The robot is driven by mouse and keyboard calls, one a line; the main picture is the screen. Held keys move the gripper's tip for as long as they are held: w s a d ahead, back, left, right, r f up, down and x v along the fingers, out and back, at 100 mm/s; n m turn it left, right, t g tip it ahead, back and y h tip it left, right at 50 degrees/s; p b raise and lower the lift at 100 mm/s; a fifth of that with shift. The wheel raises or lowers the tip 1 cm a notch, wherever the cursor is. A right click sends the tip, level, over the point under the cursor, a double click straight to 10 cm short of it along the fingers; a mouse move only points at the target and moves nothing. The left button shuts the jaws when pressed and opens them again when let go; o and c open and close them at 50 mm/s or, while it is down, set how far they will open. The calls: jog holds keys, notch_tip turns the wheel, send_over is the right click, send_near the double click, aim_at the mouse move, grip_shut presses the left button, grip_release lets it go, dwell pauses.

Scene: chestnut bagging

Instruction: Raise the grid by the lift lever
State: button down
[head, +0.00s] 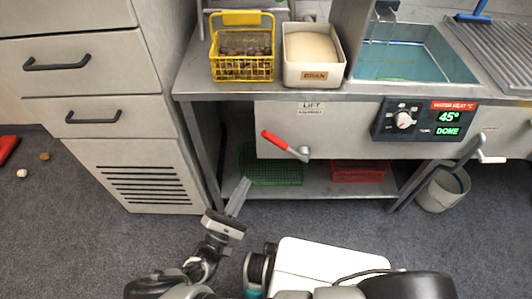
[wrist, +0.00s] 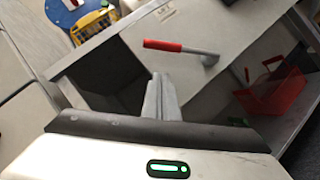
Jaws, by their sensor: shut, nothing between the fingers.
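The lift lever (head: 283,145) has a red grip and a grey metal arm, and sits on the front panel below a "LIFT" label (head: 311,107). Its red grip points to the left and slightly up. The lever also shows in the wrist view (wrist: 163,46), just ahead of the fingertips. My gripper (head: 242,184) is shut and empty, below and left of the lever in the head view, and apart from it. Its closed fingers show in the wrist view (wrist: 161,82). The basin (head: 415,55) holds teal water; I cannot make out the grid clearly.
A yellow basket of chestnuts (head: 242,68) and a bran box (head: 314,75) stand on the counter. A control panel (head: 422,119) reads 45° and DONE. A green crate (head: 272,170) and a red crate (head: 358,171) sit on the lower shelf. Drawers (head: 88,110) stand left.

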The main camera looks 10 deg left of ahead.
aim_at(286, 144)
jog(key=shift+s+a+f+n+t+y, duration=0.15)
jog(key=shift+a+f+n+t+y, duration=0.2)
jog(key=shift+f+y, duration=0.2)
jog(key=shift+d+r, duration=0.1)
jog(key=shift+d, duration=0.05)
jog(key=s+d+r+x, duration=0.1)
jog(key=d+x, duration=0.1)
jog(key=x, duration=1)
jog(key=shift+w+r, duration=0.35)
jog(key=shift+r, duration=0.05)
jog(key=shift+r, duration=0.1)
